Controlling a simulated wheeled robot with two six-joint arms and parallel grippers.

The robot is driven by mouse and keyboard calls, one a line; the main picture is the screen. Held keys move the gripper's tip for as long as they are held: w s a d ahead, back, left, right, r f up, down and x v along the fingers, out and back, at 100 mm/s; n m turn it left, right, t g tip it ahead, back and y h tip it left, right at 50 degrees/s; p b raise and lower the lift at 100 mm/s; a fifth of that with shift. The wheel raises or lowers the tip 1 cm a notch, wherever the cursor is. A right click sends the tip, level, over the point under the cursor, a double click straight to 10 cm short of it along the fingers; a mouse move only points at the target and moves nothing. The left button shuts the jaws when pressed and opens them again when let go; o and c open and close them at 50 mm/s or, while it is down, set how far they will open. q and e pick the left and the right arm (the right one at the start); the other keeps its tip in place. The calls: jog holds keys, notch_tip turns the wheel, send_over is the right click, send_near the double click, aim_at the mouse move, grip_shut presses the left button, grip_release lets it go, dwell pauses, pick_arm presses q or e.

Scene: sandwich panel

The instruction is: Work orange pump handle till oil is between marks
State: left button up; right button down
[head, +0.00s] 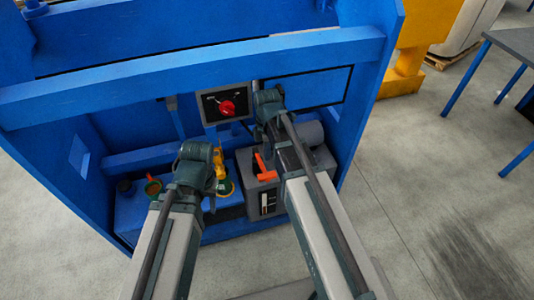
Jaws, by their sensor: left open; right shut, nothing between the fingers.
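The orange pump handle (264,168) stands out from the top of a grey pump unit (243,172) inside the blue machine frame. A dark panel with a pale gauge (265,204) is on the unit's front; oil level and marks are too small to read. My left gripper (212,196) is left of the unit, beside a yellow and green can, open and partly hidden by its wrist. My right gripper (259,131) is above and behind the handle, near the switch box, shut and empty, apart from the handle; its fingers are hard to make out.
A grey box with a red rotary switch (227,107) is on the frame above the pump. A blue beam (150,85) crosses above. Open floor lies right.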

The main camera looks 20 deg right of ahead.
aim_at(267, 176)
notch_tip(267, 176, down, 10)
jog(key=b, duration=0.9)
jog(key=shift+f, duration=0.25)
notch_tip(267, 176, down, 8)
jog(key=s+t+b, duration=0.2)
jog(key=b, duration=0.7)
jog(key=shift+s+t+b, duration=0.3)
jog(key=shift+s+t, duration=0.1)
jog(key=shift+f, duration=0.15)
